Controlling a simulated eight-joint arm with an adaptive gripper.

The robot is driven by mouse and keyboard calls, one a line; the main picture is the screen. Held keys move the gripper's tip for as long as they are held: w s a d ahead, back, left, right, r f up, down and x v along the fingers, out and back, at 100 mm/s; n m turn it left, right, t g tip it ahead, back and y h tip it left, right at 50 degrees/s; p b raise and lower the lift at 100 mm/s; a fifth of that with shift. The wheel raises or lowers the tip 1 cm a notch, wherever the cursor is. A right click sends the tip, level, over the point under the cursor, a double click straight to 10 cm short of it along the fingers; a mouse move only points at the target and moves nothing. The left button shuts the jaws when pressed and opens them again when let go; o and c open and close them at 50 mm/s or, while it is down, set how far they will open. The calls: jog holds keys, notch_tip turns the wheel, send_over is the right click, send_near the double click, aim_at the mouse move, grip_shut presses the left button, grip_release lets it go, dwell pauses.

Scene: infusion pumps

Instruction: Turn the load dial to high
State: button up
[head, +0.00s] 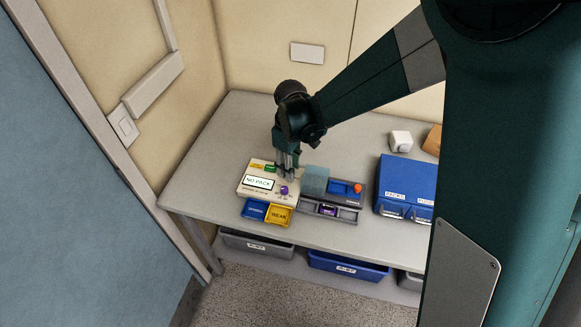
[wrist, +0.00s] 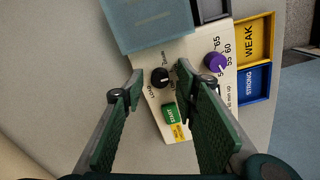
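The pump panel (head: 250,191) is a pale unit on the bench with a "NO PACK" screen (head: 258,182). In the wrist view a small black dial (wrist: 161,78) with a white pointer mark sits on the panel (wrist: 190,54); "LOAD" seems printed beside it. In the head view my gripper (head: 287,168) points down over the panel's back right part and hides the black dial.
A purple dial (wrist: 215,62) and a green START button (wrist: 169,113) are close by. A translucent blue block (head: 315,180) stands right beside my gripper. Yellow WEAK (head: 279,215) and blue STRONG (head: 255,209) trays lie in front. A blue drawer box (head: 398,178) stands right.

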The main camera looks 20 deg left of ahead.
jog(key=shift+r, duration=0.1)
notch_tip(320, 180, up, 12)
dwell(0.8)
dwell(0.5)
jog(key=s+d+r+m+t+y, duration=0.1)
jog(key=s+d+r+m+t, duration=0.3)
jog(key=d, duration=0.7)
jog(key=s+d+r+m+g, duration=0.1)
jog(key=d+r+m, duration=0.1)
jog(key=d+r, duration=0.65)
jog(key=s+d+f+m+t, duration=0.1)
jog(key=s+d+m, duration=0.3)
jog(key=d, duration=0.6)
jog(key=s+d+f+m+t+h, duration=0.1)
jog(key=s+d+m+t, duration=0.2)
jog(key=s+d, duration=0.6)
jog(key=shift+s+d+m, duration=0.25)
jog(key=shift+d+m, duration=0.25)
jog(key=shift+m, duration=0.1)
dwell(1.6)
